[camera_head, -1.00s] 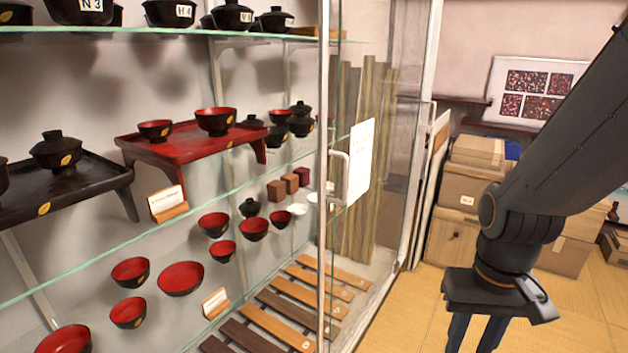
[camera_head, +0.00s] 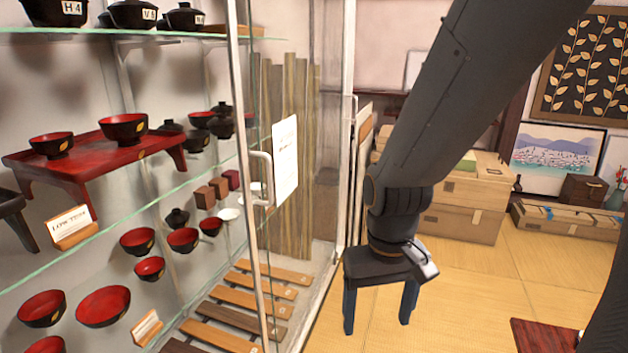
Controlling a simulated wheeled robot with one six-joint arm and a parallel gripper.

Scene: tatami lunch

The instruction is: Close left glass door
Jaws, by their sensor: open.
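A glass cabinet door with a metal frame (camera_head: 242,150) stands left of centre, with a pale handle (camera_head: 262,180) on its edge. A white paper (camera_head: 285,160) is fixed to the glass beside the handle. The cabinet shelves to the left of the frame show with no glass visible in front of them. My gripper (camera_head: 377,325) is open and empty, pointing down, to the right of the handle and apart from the door. How far it is from the door in depth I cannot tell.
Red and black bowls (camera_head: 104,305) and a red tray table (camera_head: 95,155) stand on the glass shelves (camera_head: 110,240). Stacked boxes (camera_head: 460,215) are behind my arm. A dark red table corner (camera_head: 540,335) shows at the lower right.

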